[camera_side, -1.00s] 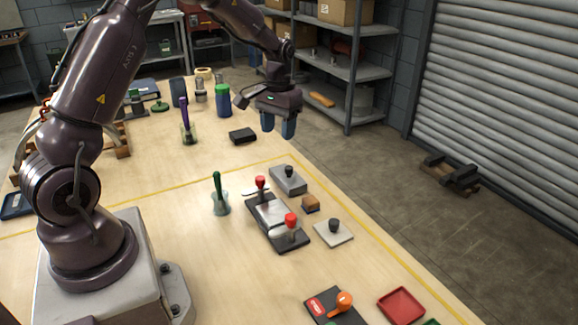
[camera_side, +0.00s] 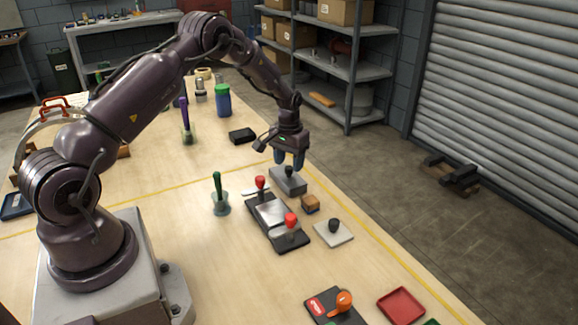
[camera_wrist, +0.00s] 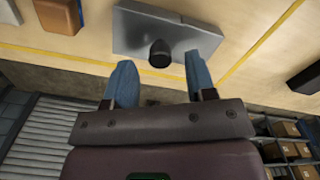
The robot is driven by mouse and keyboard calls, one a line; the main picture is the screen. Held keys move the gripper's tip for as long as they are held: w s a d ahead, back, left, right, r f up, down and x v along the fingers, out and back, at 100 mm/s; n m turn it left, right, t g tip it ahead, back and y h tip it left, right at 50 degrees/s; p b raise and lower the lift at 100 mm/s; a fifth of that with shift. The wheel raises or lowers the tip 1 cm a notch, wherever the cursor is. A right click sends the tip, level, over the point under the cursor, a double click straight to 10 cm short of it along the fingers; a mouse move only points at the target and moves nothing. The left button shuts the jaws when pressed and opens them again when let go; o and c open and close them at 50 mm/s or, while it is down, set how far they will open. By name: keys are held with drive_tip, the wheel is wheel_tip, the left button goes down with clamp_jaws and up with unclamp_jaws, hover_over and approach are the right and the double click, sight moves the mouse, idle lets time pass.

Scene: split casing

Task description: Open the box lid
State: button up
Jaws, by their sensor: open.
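A grey box (camera_side: 287,183) with a black knob (camera_side: 289,171) on its lid stands on the table by the yellow line. The wrist view shows the lid (camera_wrist: 135,30) and the knob (camera_wrist: 158,55) close up. My gripper (camera_side: 289,162) is just above the box, blue fingers pointing down. In the wrist view my gripper (camera_wrist: 160,66) is open, and the knob shows between the two fingertips. I cannot tell whether a finger touches it. The lid looks closed on the box.
A brown block (camera_side: 310,203) and a flat plate with a black knob (camera_side: 333,233) lie nearby. A dark fixture with red knobs (camera_side: 274,222) is in front. A black box (camera_side: 242,136) lies behind.

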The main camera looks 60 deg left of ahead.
drive_tip(key=shift+f, duration=1)
clamp_jaws()
drive_tip(key=shift+a, duration=3.15)
drive_tip(key=shift+c, duration=0.5)
unclamp_jaws()
drive_tip(key=shift+o, duration=0.5)
drive_tip(key=shift+d, duration=0.1)
drive_tip(key=shift+r, duration=0.1)
